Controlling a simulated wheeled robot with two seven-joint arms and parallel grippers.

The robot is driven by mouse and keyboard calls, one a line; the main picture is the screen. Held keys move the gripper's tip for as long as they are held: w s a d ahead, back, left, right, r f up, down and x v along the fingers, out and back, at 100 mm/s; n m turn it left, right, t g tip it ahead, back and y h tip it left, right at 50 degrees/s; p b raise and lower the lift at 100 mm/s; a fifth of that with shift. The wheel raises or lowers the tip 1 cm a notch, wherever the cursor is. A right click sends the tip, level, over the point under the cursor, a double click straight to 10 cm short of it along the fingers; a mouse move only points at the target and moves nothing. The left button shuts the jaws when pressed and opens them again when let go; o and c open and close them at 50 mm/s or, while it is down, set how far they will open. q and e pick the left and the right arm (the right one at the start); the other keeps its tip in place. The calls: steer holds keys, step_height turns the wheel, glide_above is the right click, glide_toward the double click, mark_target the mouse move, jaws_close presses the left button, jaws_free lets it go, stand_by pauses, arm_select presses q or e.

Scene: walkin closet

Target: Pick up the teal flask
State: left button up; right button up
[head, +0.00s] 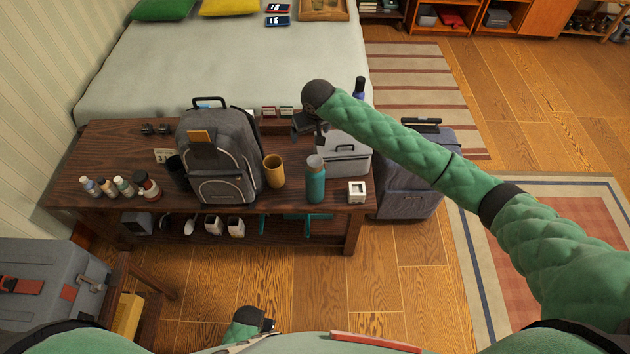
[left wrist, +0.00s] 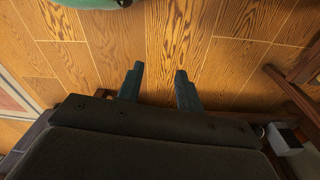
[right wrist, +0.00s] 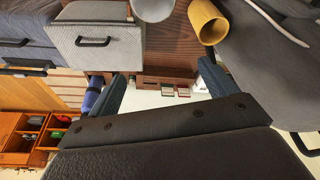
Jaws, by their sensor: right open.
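The teal flask (head: 315,183) stands upright near the front edge of the wooden bench, with a grey lid, in the head view. A rounded grey top at the upper edge of the right wrist view seems to be its lid (right wrist: 153,8). My right gripper (head: 303,126) is above the bench, behind and higher than the flask. Its two fingers are apart and nothing is between them in the right wrist view (right wrist: 162,76). My left gripper (head: 266,323) is low at the bottom of the head view, away from the flask. Its fingers are apart and empty over the floor (left wrist: 159,82).
A mustard cup (head: 274,171) and a grey backpack (head: 219,155) stand left of the flask. A light grey case (head: 344,160) is just behind it, and a small white cube (head: 357,192) is at its right. Several small bottles (head: 123,186) stand at the bench's left.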

mark_target(315, 161)
steer(key=s+f+m, duration=0.1)
steer(key=s+f+m+g, duration=0.1)
steer(key=s, duration=0.1)
steer(key=s+m+g, duration=0.1)
steer(key=shift+s+d+f+h, duration=0.2)
steer(key=shift+d+f+h, duration=0.1)
steer(key=shift+f, duration=0.1)
steer(key=shift+s+d+m+g, duration=0.25)
steer(key=shift+s+m+g, duration=0.3)
steer(key=shift+m, duration=0.65)
steer(key=shift+s+d+f+m, duration=0.1)
steer(key=shift+m, duration=0.5)
steer(key=shift+f+p, duration=0.5)
steer(key=shift+f, duration=0.75)
arm_select(q)
step_height(315, 161, down, 8)
steer(key=s+a+t+p, duration=0.1)
steer(key=a+p, duration=0.1)
steer(key=shift+s+a, duration=0.15)
steer(key=shift+s, duration=0.25)
arm_select(e)
steer(key=shift+f, duration=2.6)
arm_select(q)
steer(key=shift+f, duration=0.1)
arm_select(e)
steer(key=c, duration=1.7)
